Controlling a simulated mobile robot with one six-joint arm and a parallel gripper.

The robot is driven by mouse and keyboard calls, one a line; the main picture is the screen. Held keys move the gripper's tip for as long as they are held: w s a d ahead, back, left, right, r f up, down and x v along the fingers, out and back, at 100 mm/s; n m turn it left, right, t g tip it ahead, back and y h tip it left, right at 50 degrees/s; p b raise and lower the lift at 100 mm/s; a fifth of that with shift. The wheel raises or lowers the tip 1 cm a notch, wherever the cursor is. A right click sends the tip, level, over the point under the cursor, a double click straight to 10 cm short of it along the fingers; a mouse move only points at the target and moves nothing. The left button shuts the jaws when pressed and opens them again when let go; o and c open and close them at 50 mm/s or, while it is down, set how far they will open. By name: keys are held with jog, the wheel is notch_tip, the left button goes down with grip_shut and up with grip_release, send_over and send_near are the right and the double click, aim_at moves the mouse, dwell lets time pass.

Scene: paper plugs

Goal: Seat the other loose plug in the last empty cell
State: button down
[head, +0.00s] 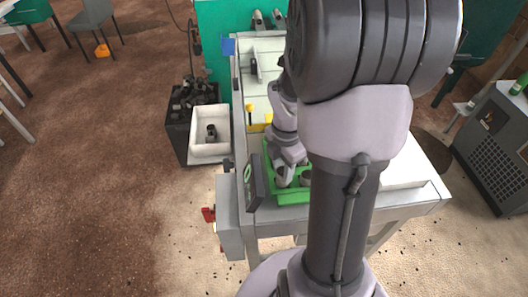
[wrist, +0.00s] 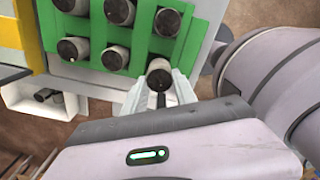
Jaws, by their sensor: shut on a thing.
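The green tray (wrist: 140,40) holds several pale plugs with dark round ends in rows, including one plug (wrist: 115,57) in the near row. My gripper (wrist: 159,82) is shut on a plug (wrist: 159,72) at the tray's near right corner, in line with that row. I cannot tell whether this held plug sits down in a cell or is just above it. In the head view my gripper (head: 284,170) is over the green tray (head: 294,197), and my arm hides much of the tray.
A yellow part (head: 250,110) lies beyond the tray. A dark upright panel (head: 253,186) stands at the table's left edge.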

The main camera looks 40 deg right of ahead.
aim_at(282, 170)
jog(key=f, duration=0.1)
jog(key=f+b, duration=0.2)
jog(key=f, duration=0.1)
jog(key=shift+w+d, duration=0.2)
jog(key=shift+w, duration=0.05)
jog(key=shift+r, duration=0.25)
jog(key=shift+f, duration=0.1)
jog(key=c, duration=1)
grip_release()
